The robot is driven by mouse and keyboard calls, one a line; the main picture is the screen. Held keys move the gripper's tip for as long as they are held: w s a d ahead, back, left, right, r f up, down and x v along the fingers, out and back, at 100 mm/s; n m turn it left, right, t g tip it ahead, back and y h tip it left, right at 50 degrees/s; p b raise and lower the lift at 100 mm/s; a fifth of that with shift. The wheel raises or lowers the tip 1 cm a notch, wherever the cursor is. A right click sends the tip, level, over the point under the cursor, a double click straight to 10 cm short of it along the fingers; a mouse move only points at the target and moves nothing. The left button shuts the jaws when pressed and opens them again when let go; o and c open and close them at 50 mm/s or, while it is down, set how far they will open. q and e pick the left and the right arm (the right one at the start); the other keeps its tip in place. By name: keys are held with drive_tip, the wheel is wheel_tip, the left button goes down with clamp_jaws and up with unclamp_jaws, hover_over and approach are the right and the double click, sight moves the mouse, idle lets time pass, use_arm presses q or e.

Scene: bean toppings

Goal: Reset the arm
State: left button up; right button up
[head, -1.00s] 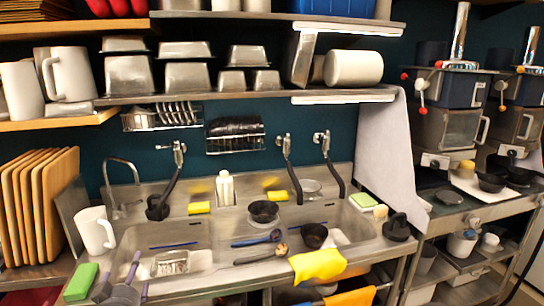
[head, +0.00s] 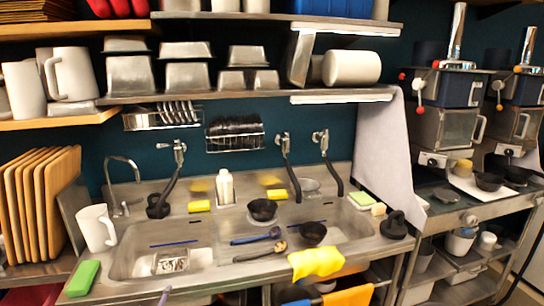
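My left gripper (head: 165,297) shows only as a small purple finger tip at the bottom edge of the head view, below the front edge of the sink counter. The rest of it is out of the frame, so its opening and anything in it are hidden. My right gripper and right arm are not in view.
A steel sink counter (head: 214,270) holds a green sponge (head: 83,279), a white mug (head: 97,229), black bowls (head: 262,210) and brushes. A yellow cloth (head: 316,262) hangs over its front edge. Wooden boards (head: 38,205) stand left. A side table with grinders (head: 446,128) stands right.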

use_arm(q)
drive_tip(key=s+d+f+g+h, duration=0.1)
drive_tip(key=s+d+f+g, duration=0.15)
drive_tip(key=f, duration=0.45)
drive_tip(key=s+d+f+g+h, duration=0.1)
drive_tip(key=s+d+f+g, duration=0.1)
drive_tip(key=d+f, duration=0.35)
drive_tip(key=s+d+f+g+h, duration=0.1)
drive_tip(key=s+d+f+g, duration=0.15)
drive_tip(key=f, duration=0.55)
drive_tip(key=s+d+f+g+h, duration=0.1)
drive_tip(key=s+d+f+g, duration=0.2)
drive_tip(key=s+d+f, duration=0.2)
drive_tip(key=s+d+f+g+h, duration=0.1)
drive_tip(key=s+d+f+g, duration=0.2)
drive_tip(key=s+f, duration=0.6)
drive_tip(key=s+d, duration=0.2)
drive_tip(key=s, duration=0.3)
drive_tip(key=shift+f+h, duration=0.2)
drive_tip(key=shift+h, duration=0.1)
